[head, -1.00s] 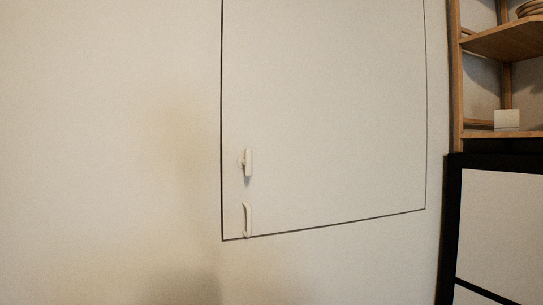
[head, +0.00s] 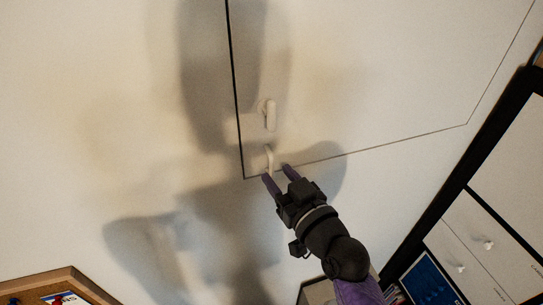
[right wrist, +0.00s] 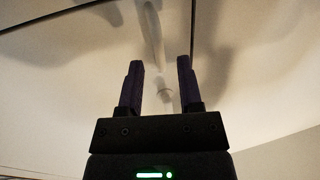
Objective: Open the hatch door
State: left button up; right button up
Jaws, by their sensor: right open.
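The white hatch door (head: 370,80) is set in the wall, and a dark gap line marks its edge. Near its lower left corner are a white latch knob (head: 269,114) and, below it, a white curved handle (head: 269,157). My right gripper (head: 278,172) is open, with its purple fingertips just below the handle, one to each side. In the right wrist view the handle (right wrist: 152,35) shows beyond and between the open fingers (right wrist: 159,65). I cannot tell whether they touch it. My left gripper is not in view.
A corkboard (head: 50,285) with pinned papers is at the lower left. A black-framed cabinet with white drawers (head: 475,240) stands at the right, and a blue poster or book (head: 430,280) is at the lower right. The wall left of the hatch is bare.

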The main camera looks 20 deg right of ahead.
aim_at(273, 169)
jog(key=shift+x, duration=1.65)
grip_shut()
